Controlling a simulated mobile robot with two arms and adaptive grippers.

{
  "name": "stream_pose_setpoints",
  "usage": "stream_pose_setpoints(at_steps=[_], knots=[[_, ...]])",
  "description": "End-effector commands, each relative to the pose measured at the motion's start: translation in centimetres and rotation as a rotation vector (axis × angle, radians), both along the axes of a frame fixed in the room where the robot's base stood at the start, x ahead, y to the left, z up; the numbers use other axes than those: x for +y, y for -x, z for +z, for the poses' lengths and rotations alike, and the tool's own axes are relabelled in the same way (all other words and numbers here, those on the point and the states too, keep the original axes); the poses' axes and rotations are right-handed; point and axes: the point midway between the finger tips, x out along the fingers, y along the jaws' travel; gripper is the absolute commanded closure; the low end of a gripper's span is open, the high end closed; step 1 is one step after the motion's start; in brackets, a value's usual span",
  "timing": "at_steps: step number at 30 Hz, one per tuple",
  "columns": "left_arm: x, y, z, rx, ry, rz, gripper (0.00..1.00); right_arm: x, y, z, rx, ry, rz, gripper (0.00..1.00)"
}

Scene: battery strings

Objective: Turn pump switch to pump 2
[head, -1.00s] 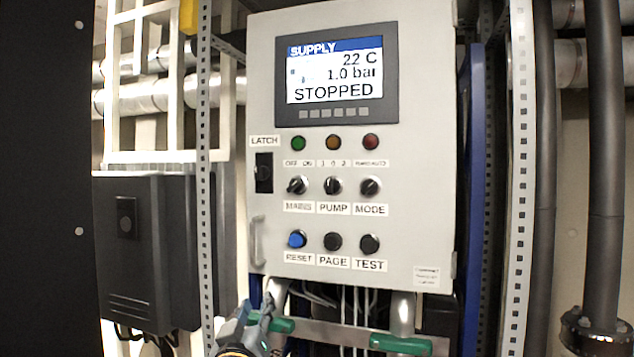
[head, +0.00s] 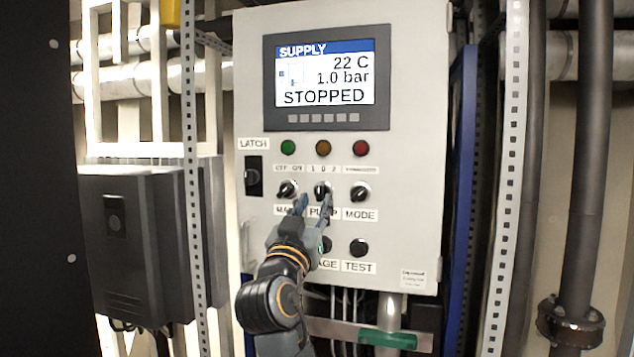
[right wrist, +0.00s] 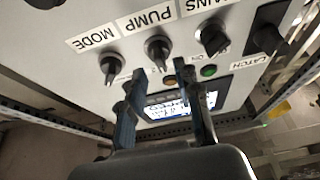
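The pump switch (head: 322,190) is a black rotary knob on the light grey panel (head: 415,120), under a 1-0-2 marking and above the PUMP label. My right gripper (head: 313,203) is in front of the panel, its two blue fingers apart and pointing up at this switch. It covers part of the PUMP label. In the right wrist view the panel is upside down. The pump switch (right wrist: 157,50) lies just beyond and between the open fingertips (right wrist: 162,70); I see no clear contact. The knob's exact setting is too small to tell. My left gripper is not in view.
The mains switch (head: 287,189) and mode switch (head: 360,191) sit close on either side. The display (head: 325,82) reads SUPPLY, 22 C, 1.0 bar, STOPPED. The latch (head: 253,177) is at left.

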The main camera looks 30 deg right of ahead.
Motion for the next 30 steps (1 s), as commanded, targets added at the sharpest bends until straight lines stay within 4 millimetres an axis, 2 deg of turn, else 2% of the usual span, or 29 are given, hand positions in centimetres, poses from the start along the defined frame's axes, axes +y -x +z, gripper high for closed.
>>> stream_pose_setpoints(at_steps=[1,6,17,21,22,30], knots=[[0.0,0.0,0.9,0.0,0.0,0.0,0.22,-0.6,-0.5,0.7,0.002,0.002,-0.001,0.67],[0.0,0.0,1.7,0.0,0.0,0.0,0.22,-1.7,-1.5,1.1,0.001,0.001,0.0,0.67],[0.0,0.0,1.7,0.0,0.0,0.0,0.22,-2.0,-1.8,1.0,0.0,0.0,0.001,0.67],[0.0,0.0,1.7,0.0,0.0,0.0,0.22,-2.0,-1.7,1.0,0.0,0.0,0.001,0.95],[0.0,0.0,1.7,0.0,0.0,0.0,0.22,-2.0,-1.7,1.0,0.0,0.0,0.001,1.0],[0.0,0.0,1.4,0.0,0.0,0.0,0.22,-1.9,-1.8,0.9,-0.005,-0.004,0.001,1.0]])
